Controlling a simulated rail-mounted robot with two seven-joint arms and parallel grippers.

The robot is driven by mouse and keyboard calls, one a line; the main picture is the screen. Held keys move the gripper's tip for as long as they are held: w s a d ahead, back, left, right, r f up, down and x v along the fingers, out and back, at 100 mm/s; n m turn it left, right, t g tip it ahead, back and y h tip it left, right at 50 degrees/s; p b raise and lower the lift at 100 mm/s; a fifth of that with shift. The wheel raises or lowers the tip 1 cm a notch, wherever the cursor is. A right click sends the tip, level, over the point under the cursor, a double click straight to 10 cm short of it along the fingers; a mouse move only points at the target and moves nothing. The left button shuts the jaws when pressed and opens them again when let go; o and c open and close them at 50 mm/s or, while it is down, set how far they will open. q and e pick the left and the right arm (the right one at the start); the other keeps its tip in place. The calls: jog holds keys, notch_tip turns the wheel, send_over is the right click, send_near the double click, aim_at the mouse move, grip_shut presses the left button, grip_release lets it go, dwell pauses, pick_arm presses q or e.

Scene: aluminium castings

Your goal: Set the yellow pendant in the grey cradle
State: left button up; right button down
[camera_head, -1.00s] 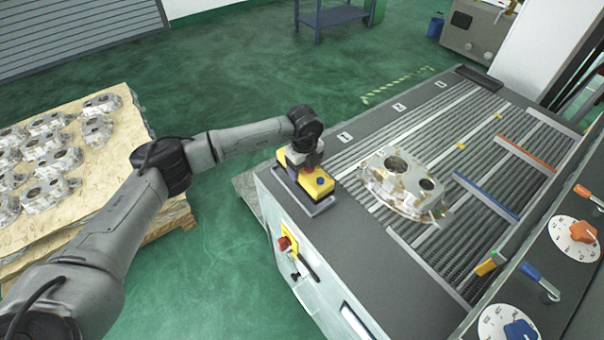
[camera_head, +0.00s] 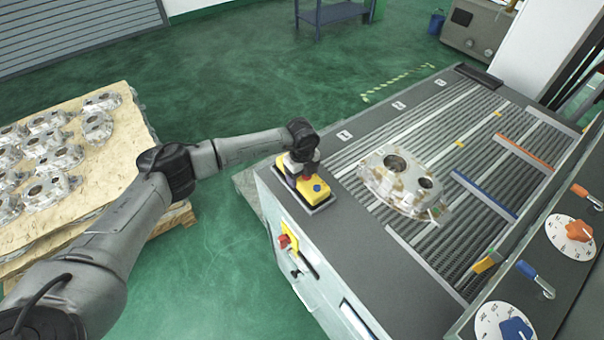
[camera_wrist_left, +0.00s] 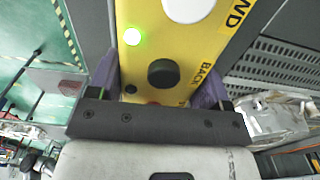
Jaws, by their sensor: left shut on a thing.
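In the left wrist view, the pendant (camera_wrist_left: 185,45) sits between the purple fingers, with a lit green lamp and a black knob showing. The cradle is mostly hidden under the pendant. My right gripper is not in view.
A casting (camera_head: 385,182) lies on the ribbed conveyor bed (camera_head: 440,130) right of the cradle. A pallet (camera_head: 115,165) with several castings stands at left. Control dials and levers (camera_head: 572,232) are at the right. Green floor lies between pallet and machine.

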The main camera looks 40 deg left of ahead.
pick_arm(q)
jog(key=o, duration=1.3)
jog(key=shift+o, duration=0.2)
